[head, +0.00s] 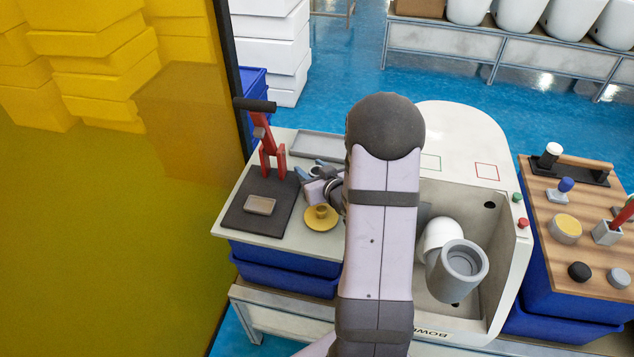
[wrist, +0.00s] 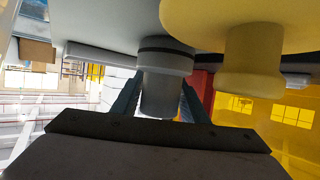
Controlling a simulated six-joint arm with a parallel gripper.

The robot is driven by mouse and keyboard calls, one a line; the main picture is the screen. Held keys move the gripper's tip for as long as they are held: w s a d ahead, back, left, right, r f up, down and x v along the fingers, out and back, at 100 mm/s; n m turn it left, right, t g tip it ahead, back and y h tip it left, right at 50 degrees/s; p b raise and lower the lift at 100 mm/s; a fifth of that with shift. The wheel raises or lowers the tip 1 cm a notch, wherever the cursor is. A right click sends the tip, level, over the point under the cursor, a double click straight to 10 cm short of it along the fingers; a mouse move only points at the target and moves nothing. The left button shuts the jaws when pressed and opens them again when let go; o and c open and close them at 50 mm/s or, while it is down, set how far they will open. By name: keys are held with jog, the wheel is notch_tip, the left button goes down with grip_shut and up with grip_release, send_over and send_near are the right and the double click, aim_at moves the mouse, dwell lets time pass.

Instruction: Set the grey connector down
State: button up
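The grey connector (wrist: 163,75), a short cylinder with a black ring, is between the two fingers of my gripper (wrist: 160,92) in the wrist view. The fingers appear closed on its sides. The wrist picture is upside down, with the bench top along its upper edge. The ringed end is at or very near the bench top; I cannot tell whether it touches. In the head view my gripper (head: 318,176) is low over the left bench, partly behind my arm, and the connector is hard to make out there. A yellow flange (head: 322,217) stands close by, also large in the wrist view (wrist: 250,60).
The bench (head: 285,234) also holds a dark mat (head: 240,220) with a small tray (head: 260,206), a red press (head: 270,145) and a grey tray (head: 318,147) behind. Right of my arm, a white toilet base (head: 465,130) holds a white elbow with a grey collar (head: 460,268).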

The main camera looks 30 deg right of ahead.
jog(key=c, duration=0.8)
jog(key=shift+o, duration=0.2)
notch_tip(320, 180, up, 10)
jog(key=p, duration=0.1)
